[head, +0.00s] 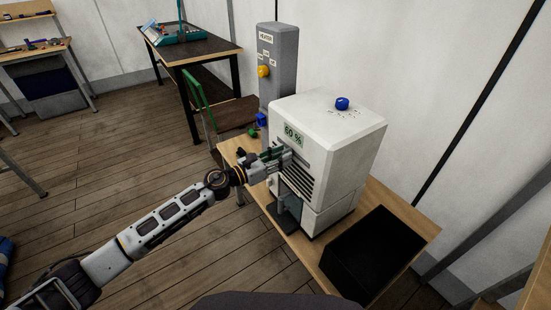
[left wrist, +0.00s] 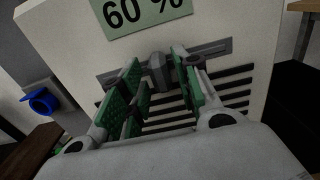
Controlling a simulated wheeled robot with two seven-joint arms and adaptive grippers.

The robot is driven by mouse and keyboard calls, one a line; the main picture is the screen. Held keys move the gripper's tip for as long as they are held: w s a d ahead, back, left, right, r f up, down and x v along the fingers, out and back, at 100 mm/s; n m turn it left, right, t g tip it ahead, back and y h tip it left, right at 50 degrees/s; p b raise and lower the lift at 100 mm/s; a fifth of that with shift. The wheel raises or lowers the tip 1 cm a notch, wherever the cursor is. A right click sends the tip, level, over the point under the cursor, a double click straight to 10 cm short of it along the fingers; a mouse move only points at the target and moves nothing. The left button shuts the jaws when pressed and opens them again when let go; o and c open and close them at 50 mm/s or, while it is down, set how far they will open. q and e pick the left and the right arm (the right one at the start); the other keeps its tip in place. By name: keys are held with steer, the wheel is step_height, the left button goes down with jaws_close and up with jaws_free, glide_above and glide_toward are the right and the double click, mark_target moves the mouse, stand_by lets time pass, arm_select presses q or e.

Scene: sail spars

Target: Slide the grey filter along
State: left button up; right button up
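A white machine (head: 325,140) with a green "60 %" display (head: 294,135) stands on a wooden table. Below the display, a small grey slider knob (left wrist: 158,72) sits on a horizontal dark grey slot (left wrist: 212,50), left of the slot's right end. My left gripper (head: 280,157) is at the machine's front face. In the left wrist view, the gripper's green-padded fingers (left wrist: 160,85) are spread, one on each side of the knob, with visible gaps. Whether the fingertips reach past the knob is hard to tell. In the head view the gripper hides the knob. My right gripper is not in view.
Dark vent slits (left wrist: 195,105) run below the slot. A blue knob (head: 342,103) tops the machine. A grey heater column (head: 279,70) with a yellow knob (head: 263,71) stands behind. A black box (head: 370,255) is on the table's near end. Floor (head: 120,180) is clear at left.

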arm_select(q)
steer(key=shift+w+d+r, duration=0.1)
steer(key=shift+w+d, duration=0.1)
steer(key=shift+d, duration=0.1)
steer(key=c, duration=0.7)
jaws_close()
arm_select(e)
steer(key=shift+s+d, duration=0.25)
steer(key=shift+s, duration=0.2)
arm_select(q)
steer(key=shift+a, duration=0.1)
